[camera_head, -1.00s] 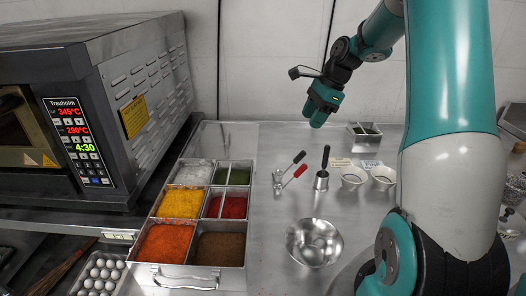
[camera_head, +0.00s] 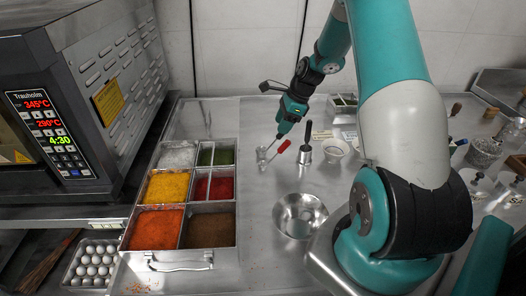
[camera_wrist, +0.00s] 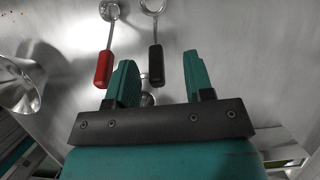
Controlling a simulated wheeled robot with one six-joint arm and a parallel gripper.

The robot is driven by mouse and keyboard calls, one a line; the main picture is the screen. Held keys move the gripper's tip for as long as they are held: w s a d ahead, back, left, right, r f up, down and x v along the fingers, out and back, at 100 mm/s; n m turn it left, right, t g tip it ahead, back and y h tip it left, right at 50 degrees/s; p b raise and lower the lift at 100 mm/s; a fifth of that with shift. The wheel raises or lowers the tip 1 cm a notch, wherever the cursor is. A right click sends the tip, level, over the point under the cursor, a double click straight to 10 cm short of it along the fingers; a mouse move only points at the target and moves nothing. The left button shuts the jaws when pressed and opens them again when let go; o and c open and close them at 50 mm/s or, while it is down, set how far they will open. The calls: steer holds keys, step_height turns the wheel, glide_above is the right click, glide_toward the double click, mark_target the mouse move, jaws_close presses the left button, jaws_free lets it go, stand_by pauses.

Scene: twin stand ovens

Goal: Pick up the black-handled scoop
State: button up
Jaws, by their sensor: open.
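The black-handled scoop (camera_wrist: 156,66) lies on the steel counter in the wrist view. Its round head (camera_wrist: 153,6) is at the top edge, and its handle points down between my gripper's fingers. In the head view my gripper largely hides its handle. My gripper (camera_wrist: 157,62) is open and empty, with one finger on each side of the handle. In the head view my gripper (camera_head: 281,131) points down over the handles; its exact height above the counter is unclear. A red-handled scoop (camera_wrist: 104,68) lies beside it, left of my left finger, and shows in the head view (camera_head: 284,147).
An upright black-handled tool (camera_head: 305,145) stands just right of my gripper. A metal bowl (camera_head: 300,215) sits nearer. A tray of coloured ingredients (camera_head: 180,261) is at left, beside the oven (camera_head: 100,80).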

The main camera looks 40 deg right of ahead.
mark_target(278, 134)
steer(key=x, duration=0.3)
steer(key=p+x, duration=0.1)
steer(key=shift+s+a+f, duration=0.15)
steer(key=shift+s+f, duration=0.1)
jaws_close()
steer(key=shift+r, duration=0.1)
step_height(278, 134, up, 20)
steer(key=b, duration=0.1)
steer(key=shift+b, duration=0.35)
